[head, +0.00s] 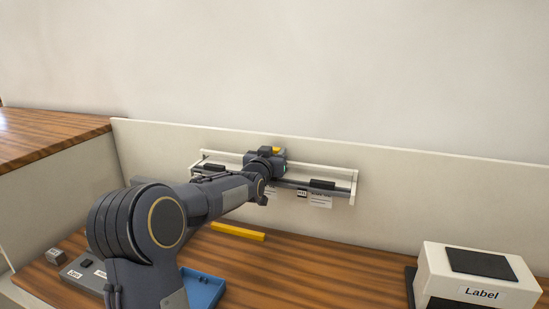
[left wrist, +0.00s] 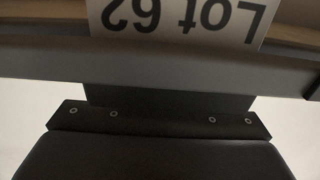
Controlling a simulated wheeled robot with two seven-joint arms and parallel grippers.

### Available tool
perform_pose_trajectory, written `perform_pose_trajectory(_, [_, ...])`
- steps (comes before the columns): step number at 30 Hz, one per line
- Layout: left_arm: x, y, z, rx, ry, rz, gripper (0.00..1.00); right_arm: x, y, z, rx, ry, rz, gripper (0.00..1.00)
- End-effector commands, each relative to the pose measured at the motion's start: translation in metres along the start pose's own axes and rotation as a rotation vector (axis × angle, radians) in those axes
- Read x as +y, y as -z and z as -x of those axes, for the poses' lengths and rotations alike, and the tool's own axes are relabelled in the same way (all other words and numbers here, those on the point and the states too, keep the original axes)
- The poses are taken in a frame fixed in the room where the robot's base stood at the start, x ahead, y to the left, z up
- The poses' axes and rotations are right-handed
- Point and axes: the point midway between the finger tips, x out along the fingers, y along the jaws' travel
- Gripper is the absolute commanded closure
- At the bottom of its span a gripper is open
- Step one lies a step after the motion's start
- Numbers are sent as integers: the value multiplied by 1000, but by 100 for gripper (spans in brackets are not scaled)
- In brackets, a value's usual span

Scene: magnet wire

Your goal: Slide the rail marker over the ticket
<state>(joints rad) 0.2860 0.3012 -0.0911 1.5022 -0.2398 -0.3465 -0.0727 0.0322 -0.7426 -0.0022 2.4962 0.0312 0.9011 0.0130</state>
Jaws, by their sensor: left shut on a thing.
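A grey rail (head: 293,184) runs along the back panel inside a white frame. A small yellow-topped piece (head: 276,150), which I take to be the rail marker, shows just above my left gripper (head: 274,164). The gripper is shut at the rail; its fingertips and most of what it holds are hidden. A white ticket (head: 320,201) hangs below the rail to the right, and another ticket (head: 271,191) is partly hidden by my arm. In the left wrist view a ticket reading "Lot 62" upside down (left wrist: 182,18) shows beyond the rail (left wrist: 45,66). My right gripper is not in view.
Black blocks sit along the rail, one right of the gripper (head: 322,184) and one left (head: 212,168). A yellow bar (head: 237,231), a blue tray (head: 203,287) and a white box marked "Label" (head: 480,276) are on the wooden table (head: 335,270). The table's middle is mostly clear.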

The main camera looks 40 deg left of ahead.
Motion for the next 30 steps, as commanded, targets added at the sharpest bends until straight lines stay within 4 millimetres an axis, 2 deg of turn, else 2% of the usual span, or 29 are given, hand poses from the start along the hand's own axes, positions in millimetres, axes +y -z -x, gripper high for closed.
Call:
perform_pose_trajectory(9, [-1, 0, 0, -1, 1, -1, 100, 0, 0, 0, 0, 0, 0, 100])
perform_pose_trajectory(10, [-1, 0, 0, -1, 2, -1, 67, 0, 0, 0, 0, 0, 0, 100])
perform_pose_trajectory(15, [-1, 0, 0, 0, 1, -1, 47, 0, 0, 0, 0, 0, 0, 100])
perform_pose_trajectory(24, [-1, 0, 3, 1, 1, 0, 47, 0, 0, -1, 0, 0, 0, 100])
perform_pose_trajectory(26, [-1, 0, 8, 1, 1, 0, 47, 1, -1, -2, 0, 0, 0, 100])
perform_pose_trajectory(30, [0, 0, 31, 1, 1, 1, 47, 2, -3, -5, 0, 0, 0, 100])
